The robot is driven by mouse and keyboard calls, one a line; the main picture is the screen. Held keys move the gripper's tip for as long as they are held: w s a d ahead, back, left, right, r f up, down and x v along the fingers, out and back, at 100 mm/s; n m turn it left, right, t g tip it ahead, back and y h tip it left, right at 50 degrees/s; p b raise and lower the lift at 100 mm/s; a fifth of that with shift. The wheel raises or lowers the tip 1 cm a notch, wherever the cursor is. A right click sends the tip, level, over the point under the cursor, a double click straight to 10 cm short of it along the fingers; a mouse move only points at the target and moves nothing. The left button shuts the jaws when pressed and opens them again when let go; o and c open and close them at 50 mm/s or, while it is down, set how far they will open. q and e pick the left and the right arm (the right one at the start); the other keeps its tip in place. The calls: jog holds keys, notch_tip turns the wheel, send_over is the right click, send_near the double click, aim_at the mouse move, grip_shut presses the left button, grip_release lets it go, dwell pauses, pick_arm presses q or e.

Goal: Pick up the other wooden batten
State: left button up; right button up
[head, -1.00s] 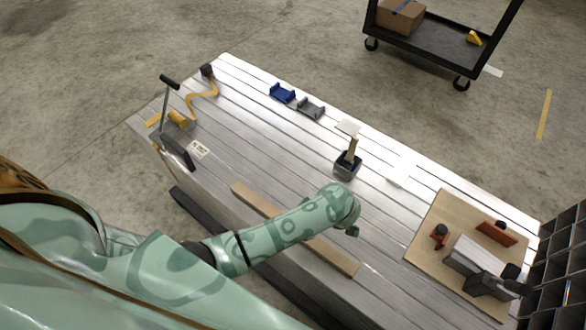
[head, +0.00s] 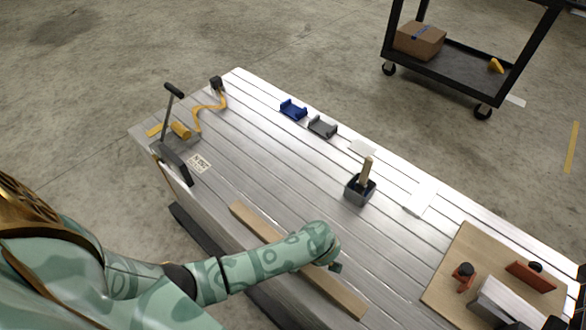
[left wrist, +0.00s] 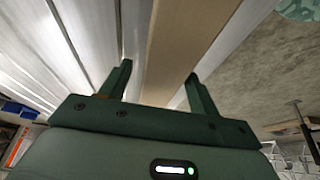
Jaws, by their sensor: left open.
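A long wooden batten (head: 259,221) lies along the near edge of the aluminium trailer deck. My left forearm crosses over its middle in the head view, hiding part of it. In the left wrist view the batten (left wrist: 178,50) runs between the two fingers of my left gripper (left wrist: 160,85), which is open. The fingers stand on either side of the batten; whether they touch it I cannot tell. In the head view the left gripper (head: 335,266) is mostly hidden behind my wrist. My right gripper is not in view.
A dark box with a wooden-handled tool (head: 360,189) stands mid-deck. Blue (head: 293,110) and grey (head: 322,127) brackets lie at the far edge. A wooden board (head: 447,277) with tools is at right. A jack-like lever tool (head: 173,150) and yellow strap (head: 197,118) are at left.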

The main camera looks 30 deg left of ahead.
pick_arm(q)
jog(key=c, duration=1.3)
jog(key=shift+r, duration=0.1)
